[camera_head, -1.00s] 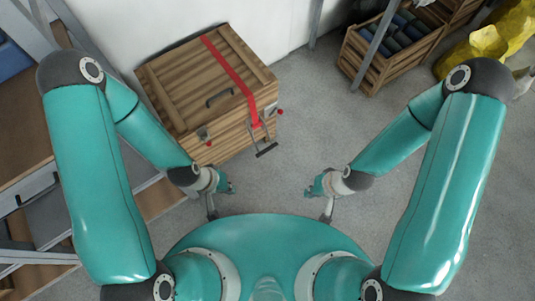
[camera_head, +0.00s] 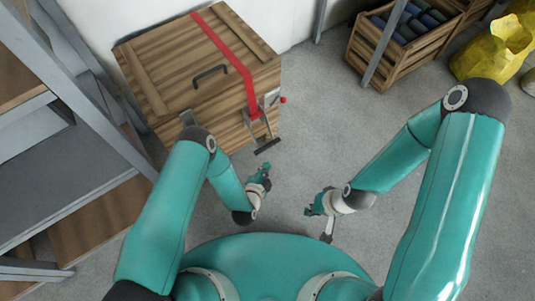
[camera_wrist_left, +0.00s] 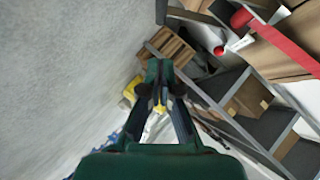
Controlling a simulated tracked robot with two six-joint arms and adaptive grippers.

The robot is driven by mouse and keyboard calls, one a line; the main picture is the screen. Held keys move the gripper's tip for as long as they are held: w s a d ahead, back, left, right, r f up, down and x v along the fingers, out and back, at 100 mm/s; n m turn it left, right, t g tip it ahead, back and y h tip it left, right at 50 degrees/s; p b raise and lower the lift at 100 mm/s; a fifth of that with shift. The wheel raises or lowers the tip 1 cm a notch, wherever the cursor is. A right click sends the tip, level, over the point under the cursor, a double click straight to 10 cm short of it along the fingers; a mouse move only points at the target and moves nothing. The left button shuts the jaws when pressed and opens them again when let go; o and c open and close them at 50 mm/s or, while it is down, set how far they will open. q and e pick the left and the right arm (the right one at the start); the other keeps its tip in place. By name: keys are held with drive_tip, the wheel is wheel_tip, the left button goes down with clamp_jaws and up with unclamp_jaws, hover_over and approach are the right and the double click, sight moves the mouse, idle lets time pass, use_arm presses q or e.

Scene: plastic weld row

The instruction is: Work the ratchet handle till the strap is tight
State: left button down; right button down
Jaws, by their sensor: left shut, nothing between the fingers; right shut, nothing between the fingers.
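A wooden crate (camera_head: 165,85) stands against the wall in the head view. A red strap (camera_head: 228,52) runs over its lid and down the front. The ratchet (camera_head: 254,113) sits on the crate's front, at the strap's lower end. Its dark handle bar (camera_head: 267,147) sticks out low, towards me. My left gripper (camera_head: 265,168) is shut and empty, just below the handle in the picture, apart from it. In the left wrist view its fingers (camera_wrist_left: 159,68) are together, and the red strap (camera_wrist_left: 280,40) shows at upper right. My right gripper (camera_head: 309,211) is shut and empty over the floor.
A lid handle (camera_head: 210,75) and a red knob (camera_head: 283,100) are on the crate. A grey metal shelf (camera_head: 60,175) stands close at the left. A slatted crate of rolls (camera_head: 400,55) and a yellow sack (camera_head: 492,48) are at upper right. The middle floor is clear.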

use_arm(q)
drive_tip(key=b, duration=0.3)
approach(270, 146)
drive_tip(key=w+d, duration=0.3)
drive_tip(key=shift+w+a+f+b, duration=0.35)
drive_tip(key=shift+w+f, duration=0.25)
drive_tip(key=shift+f, duration=0.15)
drive_tip(key=shift+w+a+f+b, duration=0.2)
drive_tip(key=shift+w+a+f, duration=0.1)
drive_tip(key=shift+w+f, duration=0.35)
drive_tip(key=shift+s+f, duration=0.1)
